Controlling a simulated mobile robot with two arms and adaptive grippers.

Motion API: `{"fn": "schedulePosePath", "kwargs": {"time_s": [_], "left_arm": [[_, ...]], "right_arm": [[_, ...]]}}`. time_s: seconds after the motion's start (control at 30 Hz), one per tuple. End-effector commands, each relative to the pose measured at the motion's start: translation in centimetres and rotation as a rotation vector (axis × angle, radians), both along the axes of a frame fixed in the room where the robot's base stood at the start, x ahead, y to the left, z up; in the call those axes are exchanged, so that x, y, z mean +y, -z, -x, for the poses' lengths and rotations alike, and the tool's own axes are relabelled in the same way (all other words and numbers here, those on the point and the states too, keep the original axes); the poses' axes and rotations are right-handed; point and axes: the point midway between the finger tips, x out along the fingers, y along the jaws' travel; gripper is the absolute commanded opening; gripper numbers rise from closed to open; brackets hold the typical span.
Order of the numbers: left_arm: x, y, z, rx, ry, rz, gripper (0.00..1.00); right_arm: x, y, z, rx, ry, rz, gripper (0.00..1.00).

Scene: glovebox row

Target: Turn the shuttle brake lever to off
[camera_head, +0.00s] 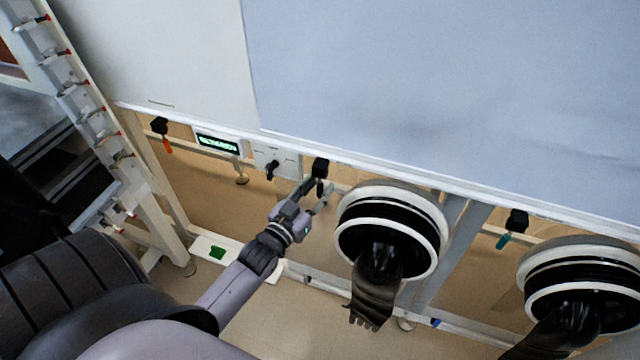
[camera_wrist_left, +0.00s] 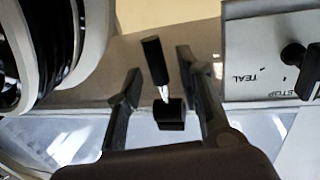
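A black-handled lever (camera_head: 320,168) hangs from a dark block under the front edge of the white cabinet. In the left wrist view its black handle (camera_wrist_left: 154,60) joins a short silver shaft, tilted slightly, on a black block (camera_wrist_left: 169,114). My left gripper (camera_head: 316,193) is open at this lever. In the left wrist view its fingers (camera_wrist_left: 158,64) stand on either side of the handle, with visible gaps. I see no label naming the lever as the shuttle brake. My right gripper is out of view.
Left of the gripper is a panel (camera_head: 289,162) with a black knob (camera_head: 272,169), lettered "TEAL" and "STOP" in the wrist view, and a green display (camera_head: 218,144). Other levers have orange (camera_head: 167,145) and teal (camera_head: 503,241) handles. A glove port (camera_head: 392,196) with hanging black glove (camera_head: 374,292) stands close right.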

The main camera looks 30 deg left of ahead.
Motion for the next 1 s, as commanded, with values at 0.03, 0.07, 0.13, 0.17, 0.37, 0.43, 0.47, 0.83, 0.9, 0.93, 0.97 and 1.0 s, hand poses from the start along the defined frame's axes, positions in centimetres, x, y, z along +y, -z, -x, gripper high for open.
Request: {"fn": "schedulePosePath", "kwargs": {"time_s": [0.03, 0.07, 0.13, 0.17, 0.37, 0.43, 0.47, 0.83, 0.9, 0.93, 0.97, 1.0], "left_arm": [[0.04, -0.04, -0.56, 0.000, 0.000, 0.000, 0.34], [0.05, -0.04, -0.77, 0.000, 0.000, 0.000, 0.34], [0.07, 0.00, -1.10, 0.001, 0.000, -0.001, 0.34], [0.08, 0.01, -1.20, 0.001, 0.000, -0.001, 0.34], [0.07, 0.03, -1.32, 0.002, 0.000, -0.001, 0.34], [0.07, 0.03, -1.31, 0.001, 0.000, -0.001, 0.34], [0.07, 0.03, -1.31, 0.001, 0.000, -0.001, 0.33], [0.07, 0.02, -1.28, 0.001, 0.000, 0.000, 0.08], [0.06, 0.01, -1.28, 0.001, 0.000, 0.000, 0.03], [0.06, 0.02, -1.28, 0.001, 0.000, 0.000, 0.01], [0.06, 0.02, -1.28, 0.001, 0.000, 0.000, 0.00], [0.06, 0.02, -1.28, 0.001, 0.000, 0.000, 0.00]], "right_arm": [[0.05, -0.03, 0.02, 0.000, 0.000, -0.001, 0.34], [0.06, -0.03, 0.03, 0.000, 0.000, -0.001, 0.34], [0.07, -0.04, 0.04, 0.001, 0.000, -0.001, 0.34], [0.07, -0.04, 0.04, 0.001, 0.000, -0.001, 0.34], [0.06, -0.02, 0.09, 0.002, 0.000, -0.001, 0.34], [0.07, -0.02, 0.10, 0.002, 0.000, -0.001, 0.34], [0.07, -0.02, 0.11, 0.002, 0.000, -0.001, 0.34], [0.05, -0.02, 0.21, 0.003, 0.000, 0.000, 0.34], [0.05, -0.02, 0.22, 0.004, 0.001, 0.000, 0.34], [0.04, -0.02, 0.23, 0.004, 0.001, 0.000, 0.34], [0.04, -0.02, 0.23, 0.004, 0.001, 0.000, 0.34], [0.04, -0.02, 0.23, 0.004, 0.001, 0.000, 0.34]]}}
